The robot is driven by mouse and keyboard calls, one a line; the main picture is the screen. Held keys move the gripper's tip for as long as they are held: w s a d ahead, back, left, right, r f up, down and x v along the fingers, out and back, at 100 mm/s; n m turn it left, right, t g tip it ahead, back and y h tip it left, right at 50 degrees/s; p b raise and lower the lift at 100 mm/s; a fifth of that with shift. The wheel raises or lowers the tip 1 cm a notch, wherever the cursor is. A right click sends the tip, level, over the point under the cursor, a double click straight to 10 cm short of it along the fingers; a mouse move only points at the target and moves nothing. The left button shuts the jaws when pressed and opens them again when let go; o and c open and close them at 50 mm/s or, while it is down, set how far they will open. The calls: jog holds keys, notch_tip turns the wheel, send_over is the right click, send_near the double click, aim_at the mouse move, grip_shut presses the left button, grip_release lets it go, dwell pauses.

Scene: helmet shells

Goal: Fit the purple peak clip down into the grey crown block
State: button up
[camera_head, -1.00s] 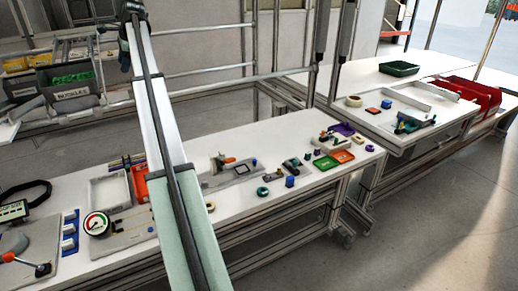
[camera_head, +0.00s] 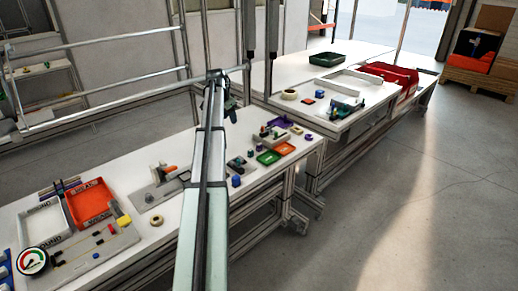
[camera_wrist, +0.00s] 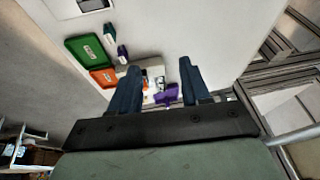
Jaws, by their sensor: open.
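My gripper (camera_wrist: 158,82) is open, its two dark fingers apart with nothing held between them. In the head view my gripper (camera_head: 231,106) is small and dark at the far end of my arm, above the bench. I cannot single out the purple peak clip. A pale grey shape (camera_wrist: 153,73) lies partly behind the left finger; I cannot tell whether it is the grey crown block.
A green tray (camera_head: 268,157) and an orange tray (camera_head: 285,149) lie side by side on the white bench. A blue piece (camera_head: 236,181) stands left of them. A larger orange tray (camera_head: 90,203) and a dial gauge (camera_head: 32,261) are at the left. A second bench adjoins behind.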

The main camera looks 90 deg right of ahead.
jog(key=g, duration=0.1)
send_near(259, 144)
jog(key=x, duration=0.4)
jog(key=shift+d+r, duration=0.1)
jog(key=shift+d, duration=0.15)
jog(key=shift+a+x, duration=0.1)
jog(key=shift+x, duration=1.45)
jog(key=shift+a+x, duration=0.15)
jog(key=shift+x, duration=1.4)
grip_shut()
